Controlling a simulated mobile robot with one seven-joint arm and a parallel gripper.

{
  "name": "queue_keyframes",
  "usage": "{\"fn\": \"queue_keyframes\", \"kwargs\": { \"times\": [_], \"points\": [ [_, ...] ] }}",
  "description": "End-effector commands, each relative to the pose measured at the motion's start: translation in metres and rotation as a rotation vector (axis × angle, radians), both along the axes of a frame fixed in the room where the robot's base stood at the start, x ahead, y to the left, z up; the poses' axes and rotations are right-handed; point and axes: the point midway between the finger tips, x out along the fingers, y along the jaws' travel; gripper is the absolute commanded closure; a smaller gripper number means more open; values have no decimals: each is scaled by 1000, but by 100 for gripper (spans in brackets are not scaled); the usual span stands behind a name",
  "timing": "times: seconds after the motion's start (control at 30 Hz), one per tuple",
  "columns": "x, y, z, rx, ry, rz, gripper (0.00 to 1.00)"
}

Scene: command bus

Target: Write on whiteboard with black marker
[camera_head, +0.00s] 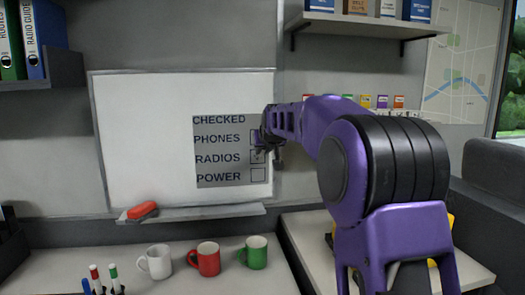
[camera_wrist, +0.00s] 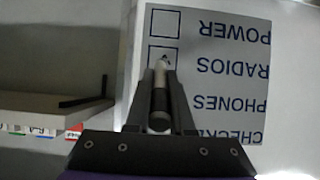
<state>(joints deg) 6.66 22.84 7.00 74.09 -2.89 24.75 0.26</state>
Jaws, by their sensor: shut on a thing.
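The whiteboard (camera_head: 150,150) hangs upright on the wall. A grey checklist panel (camera_head: 231,176) on its right side reads CHECKED, PHONES, RADIOS, POWER, with boxes; the panel is upside down in the wrist view (camera_wrist: 200,85). My gripper (camera_head: 268,147) is at the board's right edge, partly over the PHONES box. In the wrist view my gripper (camera_wrist: 160,90) is shut on the black marker (camera_wrist: 160,103), its tip pointing at the RADIOS box (camera_wrist: 163,57). A small dark mark shows in that box. The POWER box (camera_head: 258,175) looks empty. Whether the tip touches the board is unclear.
A red eraser (camera_head: 142,211) lies on the board's ledge (camera_head: 195,213). White (camera_head: 156,262), red (camera_head: 205,260) and green (camera_head: 253,252) mugs stand on the counter below, beside a holder with coloured markers (camera_head: 103,280). A shelf (camera_head: 365,25) juts out at upper right.

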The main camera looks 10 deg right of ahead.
Motion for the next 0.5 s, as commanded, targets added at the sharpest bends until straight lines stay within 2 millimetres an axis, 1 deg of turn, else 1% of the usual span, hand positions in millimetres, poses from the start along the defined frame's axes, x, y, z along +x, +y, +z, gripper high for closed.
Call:
{"fn": "queue_keyframes", "kwargs": {
  "times": [0.3, 0.5],
  "points": [
    [0, -1, 1, -1, -1, 1, 100],
    [0, -3, 5, -1, -1, 0, 100]
  ]
}}
